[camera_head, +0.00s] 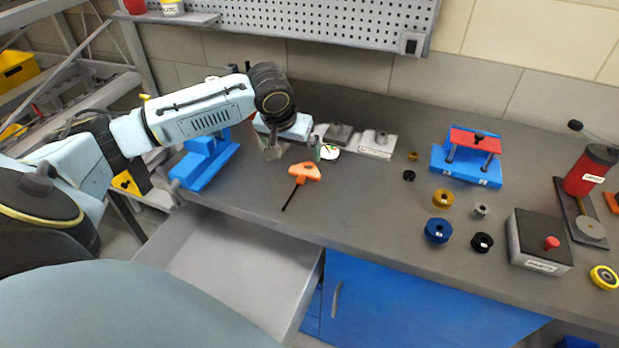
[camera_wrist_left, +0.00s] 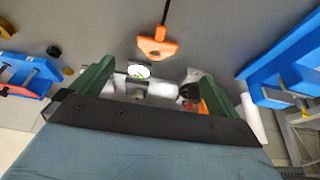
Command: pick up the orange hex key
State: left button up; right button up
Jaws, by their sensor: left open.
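The orange hex key (camera_head: 303,174) lies on the grey worktop, its orange handle toward the back and its dark shaft pointing toward the front edge. In the left wrist view the hex key (camera_wrist_left: 157,46) is near the top centre, beyond the fingertips. My left gripper (camera_head: 294,150) is just behind the handle, above the worktop, and apart from it. Its two green fingers (camera_wrist_left: 150,82) are spread with nothing held between them. My right gripper is in neither view.
An open drawer (camera_head: 237,262) juts out at the front left. A blue block (camera_head: 203,160) stands left of the hex key. A blue fixture with a red top (camera_head: 470,157), several small rings and a dark box (camera_head: 540,240) stand to the right.

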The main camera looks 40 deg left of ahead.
pick_arm(q)
send_over(304, 174)
jog(key=s, duration=0.3)
notch_tip(304, 174, down, 7)
jog(key=shift+w+d+b, duration=0.1)
jog(key=shift+d+b, duration=0.05)
jog(key=shift+b, duration=0.25)
jog(key=x, duration=0.3)
jog(key=b+x, duration=0.1)
jog(key=x, duration=0.1)
jog(key=shift+w+d+f, duration=0.1)
jog(key=shift+w+d, duration=0.05)
jog(key=shift+w, duration=0.05)
jog(key=c, duration=0.9)
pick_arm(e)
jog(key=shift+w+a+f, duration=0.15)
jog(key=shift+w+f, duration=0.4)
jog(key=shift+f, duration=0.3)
